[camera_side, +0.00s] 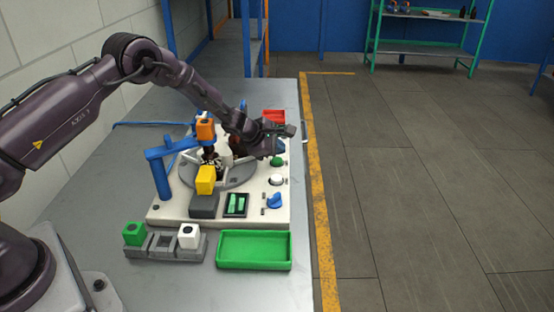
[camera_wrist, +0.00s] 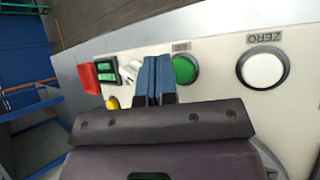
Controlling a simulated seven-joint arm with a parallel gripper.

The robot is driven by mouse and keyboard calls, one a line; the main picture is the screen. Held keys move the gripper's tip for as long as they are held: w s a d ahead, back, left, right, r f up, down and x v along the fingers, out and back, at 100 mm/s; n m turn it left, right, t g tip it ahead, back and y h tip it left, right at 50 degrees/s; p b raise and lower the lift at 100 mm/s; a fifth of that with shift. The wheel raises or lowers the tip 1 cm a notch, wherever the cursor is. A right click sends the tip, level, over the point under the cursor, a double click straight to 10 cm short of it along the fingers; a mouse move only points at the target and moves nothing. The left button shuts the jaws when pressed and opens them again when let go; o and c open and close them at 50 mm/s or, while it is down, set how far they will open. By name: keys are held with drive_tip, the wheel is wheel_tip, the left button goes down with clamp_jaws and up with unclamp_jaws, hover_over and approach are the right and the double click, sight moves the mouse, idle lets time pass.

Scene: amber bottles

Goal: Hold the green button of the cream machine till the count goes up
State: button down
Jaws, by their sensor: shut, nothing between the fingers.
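The cream machine (camera_side: 165,209) stands on the metal bench, with a round grey turntable on top. Its green button (camera_side: 277,161) is on the right side, near a white button (camera_side: 277,180). In the wrist view the green button (camera_wrist: 185,69) is just right of my fingers, and the white button (camera_wrist: 262,67) marked ZERO is farther right. My gripper (camera_wrist: 153,78) is shut and empty, its blue fingers beside the green button, not over its middle. I cannot tell how high the tips are. A display (camera_side: 236,203) shows green digits too small to read.
A green tray (camera_side: 254,251) and a grey rack (camera_side: 165,247) with a green and a white block stand in front.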

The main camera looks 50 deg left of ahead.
sight(278, 160)
drive_tip(key=shift+f, duration=0.1)
drive_tip(key=shift+f, duration=0.3)
drive_tip(key=shift+f, duration=0.5)
idle(1.6)
idle(2.7)
drive_tip(key=shift+r, duration=0.9)
drive_tip(key=shift+r, duration=2.55)
